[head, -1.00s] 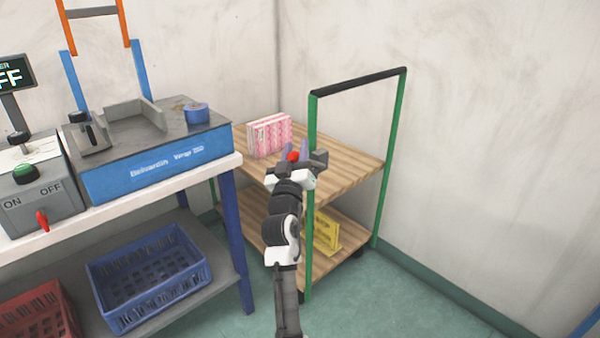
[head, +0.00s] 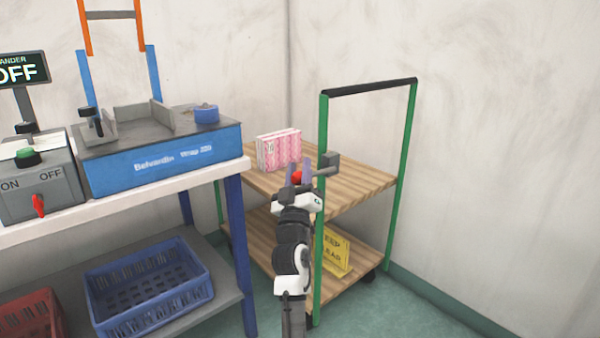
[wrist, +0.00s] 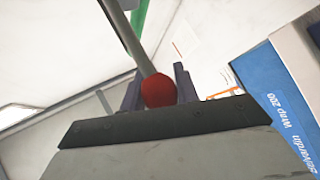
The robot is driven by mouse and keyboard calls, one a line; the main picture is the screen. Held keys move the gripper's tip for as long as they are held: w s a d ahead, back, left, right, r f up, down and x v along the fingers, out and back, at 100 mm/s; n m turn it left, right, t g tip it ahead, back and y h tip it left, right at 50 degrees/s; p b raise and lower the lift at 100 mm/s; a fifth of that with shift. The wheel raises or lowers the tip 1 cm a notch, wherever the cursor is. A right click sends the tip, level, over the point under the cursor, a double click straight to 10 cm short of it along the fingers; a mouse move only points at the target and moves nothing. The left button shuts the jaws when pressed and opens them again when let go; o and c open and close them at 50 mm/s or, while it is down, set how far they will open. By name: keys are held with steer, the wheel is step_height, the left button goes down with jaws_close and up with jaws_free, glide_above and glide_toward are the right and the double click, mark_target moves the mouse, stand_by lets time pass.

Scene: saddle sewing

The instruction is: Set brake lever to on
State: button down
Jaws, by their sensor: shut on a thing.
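The brake lever is a grey rod with a red knob (head: 297,177) at its end. It sticks out to the left from a grey block (head: 329,160) on the cart's near green post. My gripper (head: 298,174) is shut on the red knob, with one purple finger on each side. In the wrist view the red knob (wrist: 160,92) sits between the fingers, and the grey rod (wrist: 132,45) runs up and left from it. In the head view the rod slopes down from the block towards the knob. No on or off mark for the lever is readable.
The two-shelf wooden cart (head: 350,190) stands by the wall, with pink boxes (head: 278,150) above and a yellow sign (head: 336,255) below. A workbench (head: 120,205) with a blue machine (head: 165,160) is on the left. A blue crate (head: 150,285) sits under it.

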steer(key=shift+a+f, duration=0.2)
steer(key=shift+a, duration=0.05)
steer(key=c, duration=1.1)
jaws_free()
steer(key=shift+a, duration=0.1)
steer(key=shift+r, duration=0.1)
steer(key=shift+s+d, duration=0.1)
steer(key=shift+d, duration=0.1)
